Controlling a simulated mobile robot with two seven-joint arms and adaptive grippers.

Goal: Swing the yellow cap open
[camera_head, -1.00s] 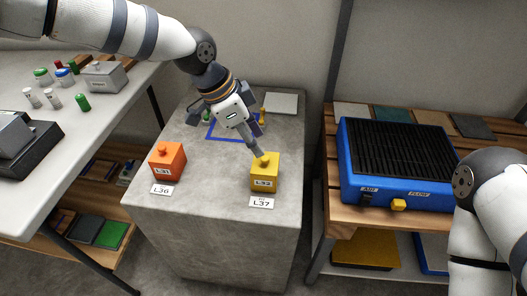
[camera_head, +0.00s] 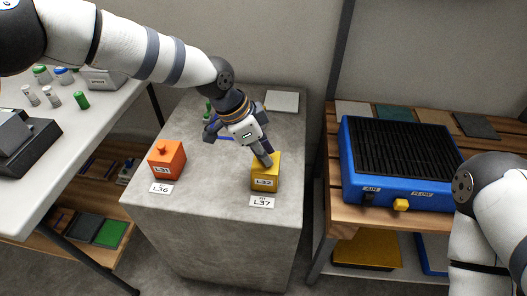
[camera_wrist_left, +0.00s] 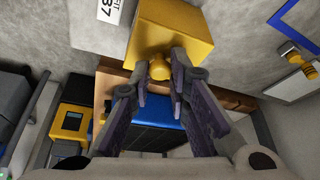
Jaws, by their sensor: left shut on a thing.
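A yellow box (camera_head: 266,181) labelled L32 stands on the grey stone block behind the L37 tag. In the left wrist view the yellow box (camera_wrist_left: 175,36) shows a round yellow knob (camera_wrist_left: 160,68) on its top, between the fingers. My left gripper (camera_head: 265,160) reaches down to the top of the box from the upper left. In the left wrist view its dark fingers (camera_wrist_left: 162,76) are shut on the knob. In the head view the fingers hide the knob. I cannot make out a gap between cap and box. My right gripper is out of view; only part of that arm shows.
An orange box (camera_head: 167,160) labelled L31 stands to the left on the grey block (camera_head: 212,207). A pale square plate (camera_head: 282,101) lies at its back. A blue unit (camera_head: 365,190) with a dark grille stands on the wooden bench (camera_head: 331,211) at right. The block's front middle is clear.

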